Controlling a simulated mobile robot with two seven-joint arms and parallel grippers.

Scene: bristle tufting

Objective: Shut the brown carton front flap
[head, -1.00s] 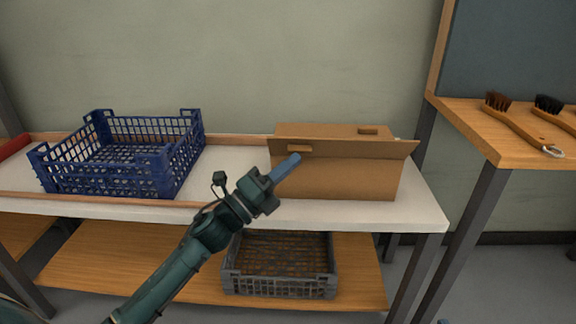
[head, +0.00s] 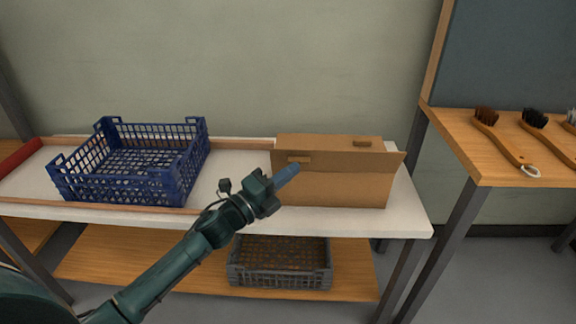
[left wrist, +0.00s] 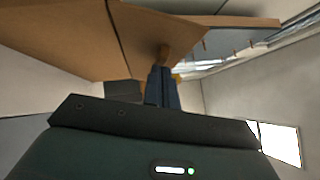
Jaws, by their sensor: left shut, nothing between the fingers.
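The brown carton (head: 335,190) stands at the right end of the white-topped bench. Its front flap (head: 345,161) is the strip along the near top edge, with a small tab (head: 299,160) near its left end; it looks tilted outward, not lying flat. Another flap stands up behind it, with a second tab (head: 362,143). My left gripper (head: 292,170) is shut and empty, its blue fingertips just in front of and below the left tab. In the left wrist view the shut fingers (left wrist: 162,85) point at a tab close by; contact cannot be told. My right gripper is not in view.
A blue crate (head: 130,190) stands on the bench left of the carton, with bare bench between them. A grey crate (head: 280,283) is on the shelf below. A wooden table (head: 500,167) with brushes (head: 500,139) stands to the right, beyond a gap.

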